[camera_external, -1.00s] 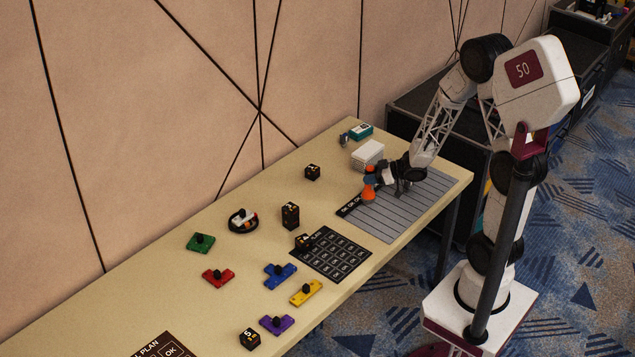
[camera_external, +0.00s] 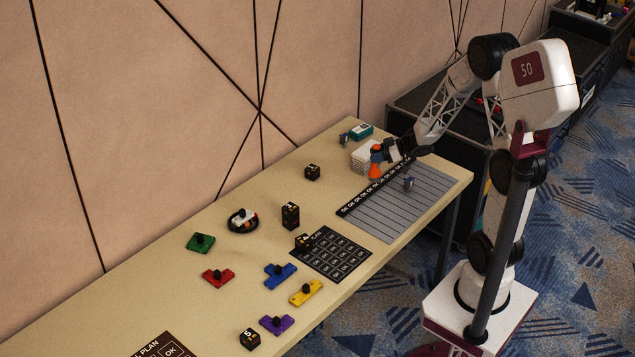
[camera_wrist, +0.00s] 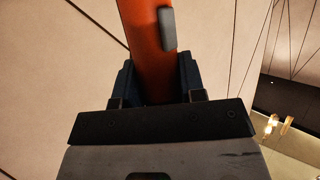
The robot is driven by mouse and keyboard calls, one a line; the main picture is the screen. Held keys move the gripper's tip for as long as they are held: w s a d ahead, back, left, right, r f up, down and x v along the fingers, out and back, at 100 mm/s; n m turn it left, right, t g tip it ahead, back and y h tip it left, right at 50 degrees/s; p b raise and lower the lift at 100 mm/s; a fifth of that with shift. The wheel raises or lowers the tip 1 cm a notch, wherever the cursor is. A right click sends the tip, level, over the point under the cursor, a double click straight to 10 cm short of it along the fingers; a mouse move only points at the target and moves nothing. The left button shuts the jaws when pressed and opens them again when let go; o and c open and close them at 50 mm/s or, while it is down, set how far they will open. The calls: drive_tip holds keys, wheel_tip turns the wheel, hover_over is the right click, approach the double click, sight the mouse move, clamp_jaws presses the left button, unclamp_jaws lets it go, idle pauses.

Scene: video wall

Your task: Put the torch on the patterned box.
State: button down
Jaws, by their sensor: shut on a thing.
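The torch (camera_external: 375,171) is orange with a flared lower end, and my gripper (camera_external: 379,154) is shut on it near the far end of the table. In the wrist view an orange shaft with a grey button-like patch, the torch (camera_wrist: 147,45), stands between the dark fingers (camera_wrist: 155,85). A pale box (camera_external: 362,153) with faint dark marks on its side, which looks like the patterned box, sits just behind the torch. The torch and gripper hide part of it. Whether the torch touches the box or the table I cannot tell.
A grey lined mat (camera_external: 405,208) lies to the right with a small grey-blue object (camera_external: 409,183) on it. A teal box (camera_external: 360,131) and a small grey item (camera_external: 343,139) stand behind. Dark cubes, coloured blocks and a dark grid card (camera_external: 330,253) lie further left.

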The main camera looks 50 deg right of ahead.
drive_tip(key=d+r+n+g+y, duration=0.1)
drive_tip(key=d+r, duration=0.3)
drive_tip(key=d, duration=0.6)
drive_tip(key=shift+d, duration=0.15)
drive_tip(key=shift+r, duration=0.1)
drive_tip(key=w+d, duration=0.2)
drive_tip(key=w, duration=0.5)
drive_tip(key=w+d+f, duration=0.1)
drive_tip(key=w+d, duration=0.2)
drive_tip(key=w, duration=0.5)
drive_tip(key=shift+d+f, duration=0.25)
drive_tip(key=shift+f, duration=1.75)
drive_tip(key=shift+f, duration=0.1)
drive_tip(key=c, duration=0.7)
unclamp_jaws()
